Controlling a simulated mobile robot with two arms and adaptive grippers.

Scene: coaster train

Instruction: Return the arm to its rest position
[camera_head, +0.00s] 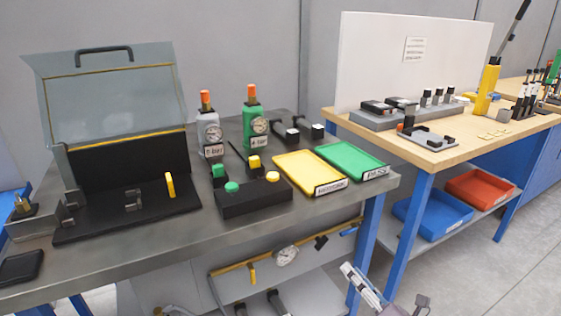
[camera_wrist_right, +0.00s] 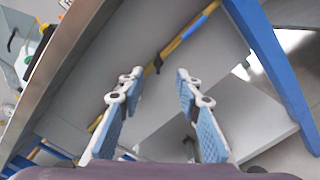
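My right gripper (camera_head: 384,295) shows in part at the bottom edge of the head view, low in front of the steel bench (camera_head: 330,208) and beside its right blue leg. In the right wrist view, my right gripper (camera_wrist_right: 158,77) is open, with its two blue-padded fingers apart and nothing between them. Below the bench top, a yellow pipe (camera_wrist_right: 188,34) passes beyond the fingertips. My left gripper is not in view.
The steel bench carries a clear-lidded case, a yellow tray (camera_head: 308,173), a green tray (camera_head: 350,161) and a button box (camera_head: 254,196). A wooden table (camera_head: 463,150) stands to the right, with blue and red bins on its shelf. Open floor lies at lower right.

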